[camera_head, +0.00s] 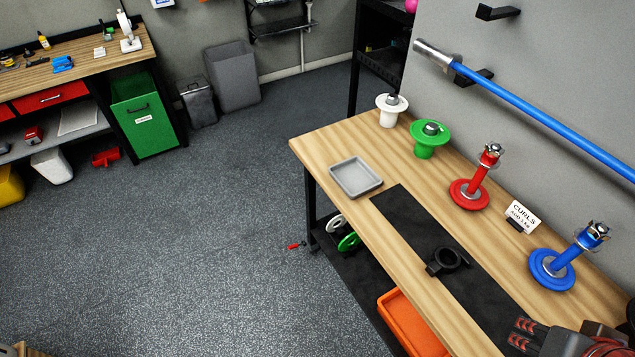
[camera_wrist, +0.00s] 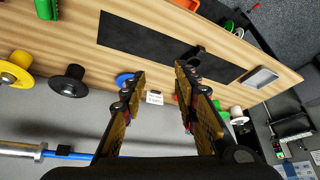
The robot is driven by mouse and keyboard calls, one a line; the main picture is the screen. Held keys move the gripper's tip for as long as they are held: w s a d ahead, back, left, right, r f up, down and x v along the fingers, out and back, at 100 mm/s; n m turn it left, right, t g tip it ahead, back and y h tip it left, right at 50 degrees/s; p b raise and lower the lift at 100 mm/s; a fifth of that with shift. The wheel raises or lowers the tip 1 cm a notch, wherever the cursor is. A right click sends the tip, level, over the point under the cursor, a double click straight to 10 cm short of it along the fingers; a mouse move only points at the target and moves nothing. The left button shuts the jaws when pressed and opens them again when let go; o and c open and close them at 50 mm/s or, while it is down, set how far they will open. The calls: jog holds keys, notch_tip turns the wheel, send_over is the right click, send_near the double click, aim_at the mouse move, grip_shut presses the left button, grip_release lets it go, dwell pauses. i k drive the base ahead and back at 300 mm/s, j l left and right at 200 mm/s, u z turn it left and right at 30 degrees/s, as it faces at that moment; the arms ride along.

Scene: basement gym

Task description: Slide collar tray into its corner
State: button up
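The collar tray (camera_head: 356,176) is a shallow grey rectangular tray, empty, lying near the left front edge of the wooden table (camera_head: 325,139), beyond the far end of the black mat (camera_head: 405,213). It also shows at the right in the wrist view (camera_wrist: 262,79). A black ring-shaped collar (camera_head: 447,261) with a block lies on the mat. My gripper (camera_head: 524,336) is at the bottom right of the head view, far from the tray. In the wrist view its two fingers (camera_wrist: 160,72) are spread wide with nothing between them.
White (camera_head: 391,109), green (camera_head: 430,138), red (camera_head: 469,193) and blue (camera_head: 553,268) plate stands line the wall side. A "CURLS" card (camera_head: 522,217) stands between red and blue. A blue bar (camera_head: 545,117) hangs on the wall. Bare wood surrounds the tray.

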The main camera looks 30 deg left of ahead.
aim_at(355, 177)
jog(key=u, duration=1.15)
